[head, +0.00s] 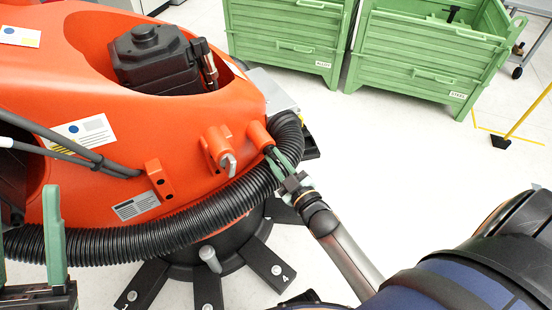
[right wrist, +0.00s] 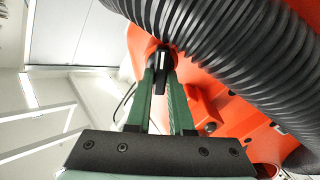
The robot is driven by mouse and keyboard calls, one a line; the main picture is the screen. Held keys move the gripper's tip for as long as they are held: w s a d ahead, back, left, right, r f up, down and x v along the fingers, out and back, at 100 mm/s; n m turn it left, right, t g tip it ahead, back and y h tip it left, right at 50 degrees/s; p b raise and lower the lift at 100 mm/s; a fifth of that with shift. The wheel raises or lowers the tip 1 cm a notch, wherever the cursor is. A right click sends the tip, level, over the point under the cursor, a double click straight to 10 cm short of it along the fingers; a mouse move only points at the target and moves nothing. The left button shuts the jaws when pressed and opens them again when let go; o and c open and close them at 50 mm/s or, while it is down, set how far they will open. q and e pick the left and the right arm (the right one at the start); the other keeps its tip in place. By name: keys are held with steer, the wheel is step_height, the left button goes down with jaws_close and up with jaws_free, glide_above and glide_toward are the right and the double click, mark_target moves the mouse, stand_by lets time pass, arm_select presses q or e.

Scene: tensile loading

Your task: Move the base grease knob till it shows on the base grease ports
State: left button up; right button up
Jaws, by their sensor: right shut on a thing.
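My right gripper (head: 277,163) reaches an orange round boss (head: 259,136) on the side of the orange machine base. Its green fingers are shut on a small black knob (right wrist: 161,72) at that boss, seen between the fingertips in the right wrist view. The fingers hide most of the knob in the head view, and I cannot read any setting on it. Beside it to the left is another orange fitting with a grey bent lever (head: 229,164).
A thick black corrugated hose (head: 160,236) curves around the base and passes close to the right gripper. Black feet (head: 262,262) spread below it. Two green crates (head: 285,47) (head: 428,60) stand at the back.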

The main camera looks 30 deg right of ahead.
jaws_close()
